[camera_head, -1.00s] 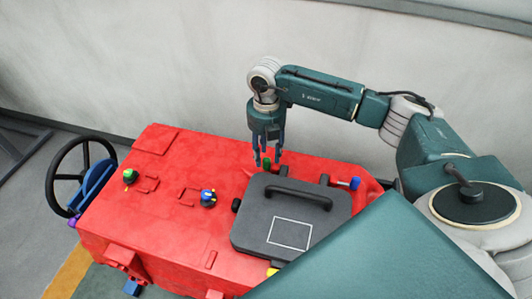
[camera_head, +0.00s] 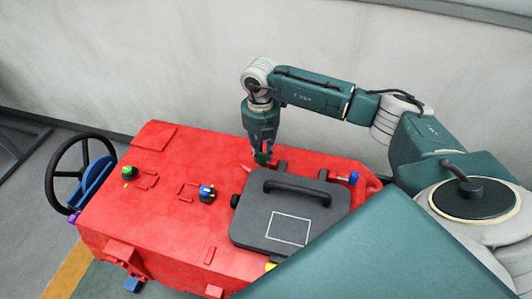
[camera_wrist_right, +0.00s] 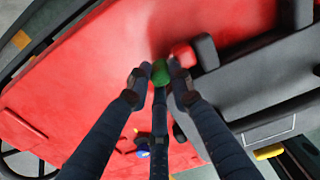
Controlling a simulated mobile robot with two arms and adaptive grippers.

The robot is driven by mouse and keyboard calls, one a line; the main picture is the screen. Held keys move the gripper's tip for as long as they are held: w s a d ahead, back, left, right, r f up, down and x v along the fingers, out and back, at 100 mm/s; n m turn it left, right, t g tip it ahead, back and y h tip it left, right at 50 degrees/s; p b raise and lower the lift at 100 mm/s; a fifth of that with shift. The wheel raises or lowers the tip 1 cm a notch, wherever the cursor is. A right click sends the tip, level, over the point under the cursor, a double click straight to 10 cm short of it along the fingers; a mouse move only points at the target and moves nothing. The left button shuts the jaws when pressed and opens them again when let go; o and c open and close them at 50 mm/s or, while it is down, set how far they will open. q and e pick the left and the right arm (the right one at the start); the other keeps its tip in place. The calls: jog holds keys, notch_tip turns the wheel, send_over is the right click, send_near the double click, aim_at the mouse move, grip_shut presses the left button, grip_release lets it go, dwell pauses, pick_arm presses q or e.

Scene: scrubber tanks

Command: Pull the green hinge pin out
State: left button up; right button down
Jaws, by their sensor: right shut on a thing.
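The green hinge pin (camera_head: 261,158) stands at the far edge of the dark grey lid (camera_head: 250,220), beside its hinge. My right gripper (camera_head: 262,152) points down over it and is shut on its green head. In the right wrist view the green head (camera_wrist_right: 160,73) sits between the fingertips (camera_wrist_right: 160,78), next to a red hinge piece (camera_wrist_right: 183,54). The pin's shaft is hidden, so I cannot tell how deep it sits. My left gripper is not in view.
The lid has a raised handle (camera_head: 297,187) and lies on the red tank (camera_head: 150,225). A blue-ended part (camera_head: 354,178) is right of the hinge.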

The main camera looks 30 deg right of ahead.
jog(key=shift+w+a+r, duration=0.1)
jog(key=shift+w+a, duration=0.9)
jog(key=shift+w, duration=0.1)
jog(key=c, duration=1.7)
grip_release()
jog(key=shift+o, duration=0.7)
notch_tip(320, 180, up, 12)
